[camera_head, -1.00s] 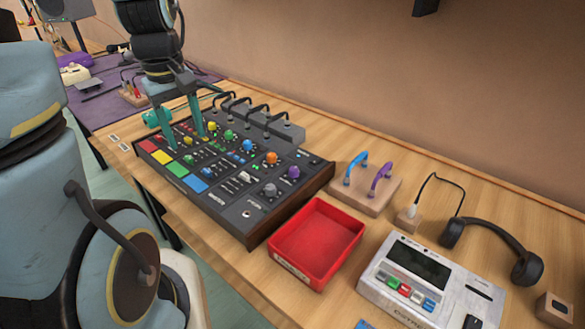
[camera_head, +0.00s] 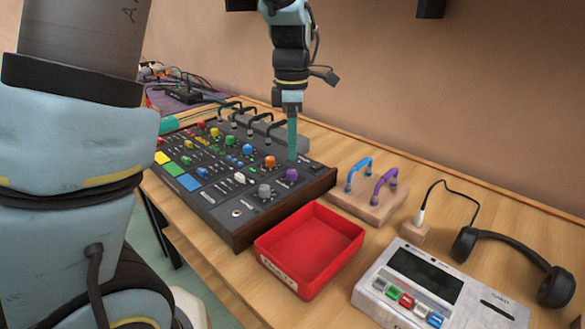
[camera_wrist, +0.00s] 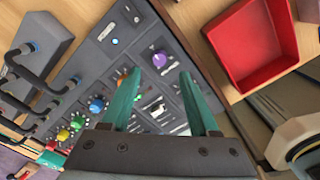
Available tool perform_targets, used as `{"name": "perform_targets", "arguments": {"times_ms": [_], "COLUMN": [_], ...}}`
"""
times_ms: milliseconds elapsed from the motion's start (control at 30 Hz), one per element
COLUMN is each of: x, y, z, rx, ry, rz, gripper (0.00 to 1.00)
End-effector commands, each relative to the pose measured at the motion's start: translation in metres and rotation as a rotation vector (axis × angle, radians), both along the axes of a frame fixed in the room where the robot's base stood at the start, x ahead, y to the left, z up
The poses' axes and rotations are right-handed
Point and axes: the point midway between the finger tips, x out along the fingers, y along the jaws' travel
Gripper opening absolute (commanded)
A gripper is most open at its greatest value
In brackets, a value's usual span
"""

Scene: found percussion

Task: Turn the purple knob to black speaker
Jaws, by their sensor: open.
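The purple knob (camera_head: 291,175) is at the right end of the black mixer panel (camera_head: 222,215). It also shows in the wrist view (camera_wrist: 159,59), between the tips of my two teal fingers. My gripper (camera_head: 292,156) points down at the knob; it is open and empty in the wrist view (camera_wrist: 160,72). I cannot tell whether the fingers touch the knob. Which way the knob points is too small to read. Dark boxes at the top edge (camera_head: 431,8) may be speakers, but they are cut off.
A red tray (camera_head: 310,250) stands in front of the mixer's right end. A wooden block with blue and purple handles (camera_head: 370,200), headphones (camera_head: 515,262) and a grey device with coloured buttons (camera_head: 430,285) are to the right.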

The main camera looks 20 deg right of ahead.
Motion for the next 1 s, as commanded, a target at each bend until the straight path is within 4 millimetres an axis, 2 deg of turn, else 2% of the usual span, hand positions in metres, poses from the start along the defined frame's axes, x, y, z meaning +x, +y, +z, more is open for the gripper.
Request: {"name": "perform_targets", "arguments": {"times_ms": [100,333,500,767,1000], "x": [-0.001,0.000,0.000,0.000,0.000], "y": [0.001,0.001,0.001,0.001,0.001], "z": [-0.024,-0.057,-0.067,-0.068,-0.068], "rx": [0.003,0.002,0.000,0.000,0.000], "ry": [0.003,0.002,0.000,-0.001,-0.001], "rz": [0.002,0.001,0.000,0.000,0.000], "gripper": [0.61,0.61,0.61,0.61,0.36]}}
